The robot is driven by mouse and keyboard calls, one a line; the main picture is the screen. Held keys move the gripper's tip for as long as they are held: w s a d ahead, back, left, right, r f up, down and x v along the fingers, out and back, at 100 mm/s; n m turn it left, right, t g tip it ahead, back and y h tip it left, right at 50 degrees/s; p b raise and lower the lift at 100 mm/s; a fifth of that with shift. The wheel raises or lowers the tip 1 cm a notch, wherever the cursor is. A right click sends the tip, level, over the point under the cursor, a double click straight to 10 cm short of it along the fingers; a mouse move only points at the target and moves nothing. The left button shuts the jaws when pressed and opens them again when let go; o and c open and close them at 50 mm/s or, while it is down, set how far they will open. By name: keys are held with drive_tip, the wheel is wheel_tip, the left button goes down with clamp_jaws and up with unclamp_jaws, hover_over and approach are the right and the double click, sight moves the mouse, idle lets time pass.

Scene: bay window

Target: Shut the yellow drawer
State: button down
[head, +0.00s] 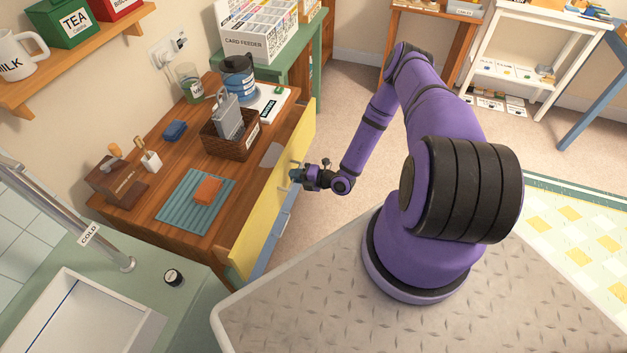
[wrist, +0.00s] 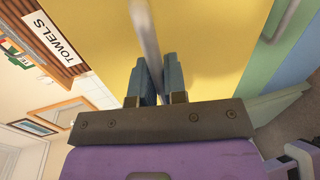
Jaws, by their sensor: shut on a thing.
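The yellow drawer (head: 262,222) is the upper front of the wooden desk, and its yellow face fills much of the wrist view (wrist: 220,40). My gripper (head: 296,174) is at the middle of this front. In the wrist view my gripper (wrist: 152,78) has its two blue-grey fingers closed on the drawer's pale grey bar handle (wrist: 146,30), one finger on each side. In the head view the fingers largely hide the handle. How far the drawer stands out from the desk is hard to tell.
A blue drawer front (head: 273,243) lies below the yellow one. The desk top (head: 185,140) holds a wicker basket (head: 222,143), a teal mat (head: 172,210) and an orange cloth (head: 207,190). Carpet (head: 335,130) is open right of the desk.

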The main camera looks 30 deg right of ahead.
drive_tip(key=r+x, duration=0.1)
drive_tip(key=x, duration=0.6)
drive_tip(key=shift+w+a+r, duration=0.25)
drive_tip(key=c, duration=1.2)
unclamp_jaws()
drive_tip(key=shift+s+d, duration=0.1)
drive_tip(key=v, duration=1)
drive_tip(key=shift+s+d, duration=0.2)
drive_tip(key=shift+s, duration=0.05)
